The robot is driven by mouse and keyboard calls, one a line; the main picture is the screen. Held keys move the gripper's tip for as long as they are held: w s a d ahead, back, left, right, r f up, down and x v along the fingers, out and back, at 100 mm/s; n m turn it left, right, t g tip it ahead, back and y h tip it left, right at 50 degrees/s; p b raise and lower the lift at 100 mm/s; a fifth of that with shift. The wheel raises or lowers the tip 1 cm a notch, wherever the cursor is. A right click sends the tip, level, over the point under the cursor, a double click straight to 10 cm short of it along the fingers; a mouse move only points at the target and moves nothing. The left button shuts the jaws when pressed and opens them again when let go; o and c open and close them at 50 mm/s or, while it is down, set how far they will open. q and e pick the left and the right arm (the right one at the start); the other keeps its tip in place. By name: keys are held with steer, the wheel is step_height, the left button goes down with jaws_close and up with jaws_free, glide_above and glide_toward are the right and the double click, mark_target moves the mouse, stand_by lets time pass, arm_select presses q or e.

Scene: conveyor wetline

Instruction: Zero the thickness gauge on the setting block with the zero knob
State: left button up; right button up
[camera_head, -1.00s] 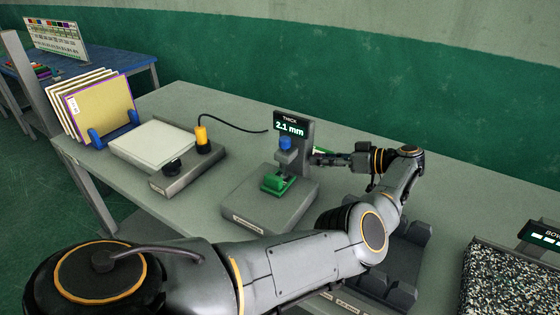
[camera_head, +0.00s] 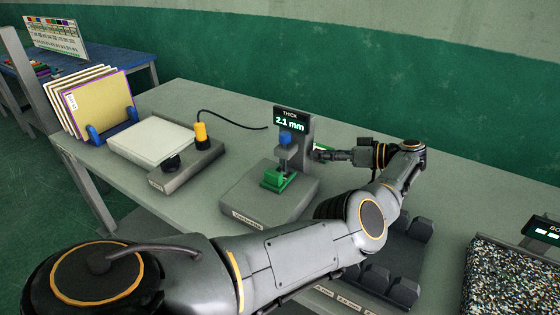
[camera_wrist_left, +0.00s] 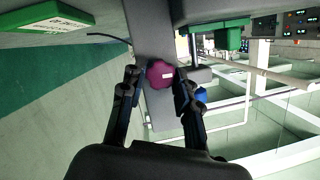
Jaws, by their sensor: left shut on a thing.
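The thickness gauge (camera_head: 297,160) stands on a grey base, and its display (camera_head: 290,122) reads 2.1 mm. A green block (camera_head: 279,180), seemingly the setting block, sits on the base under the gauge's head, where a blue part (camera_head: 285,138) shows. The green block also shows in the left wrist view (camera_wrist_left: 228,37). My left gripper (camera_head: 322,155) reaches the right side of the gauge column. In the left wrist view its fingers (camera_wrist_left: 160,84) are shut on the purple zero knob (camera_wrist_left: 160,73). The knob is not clearly visible in the head view. My right gripper is not in view.
Left of the gauge are a flat pale plate (camera_head: 152,142) and a grey box with a yellow-topped part (camera_head: 201,133) and cable. Several panels stand in a blue rack (camera_head: 96,135). A tray of speckled granules (camera_head: 510,280) is at right. My left forearm crosses the front.

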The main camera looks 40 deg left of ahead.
arm_select(q)
steer(key=shift+f+m+g+b, duration=0.1)
steer(key=shift+m+g+b, duration=0.5)
steer(key=shift+b, duration=1.05)
steer(key=shift+m, duration=0.3)
steer(key=shift+f+m+b, duration=0.1)
steer(key=shift+m+b, duration=0.4)
steer(key=shift+b, duration=1.2)
steer(key=shift+b, duration=0.35)
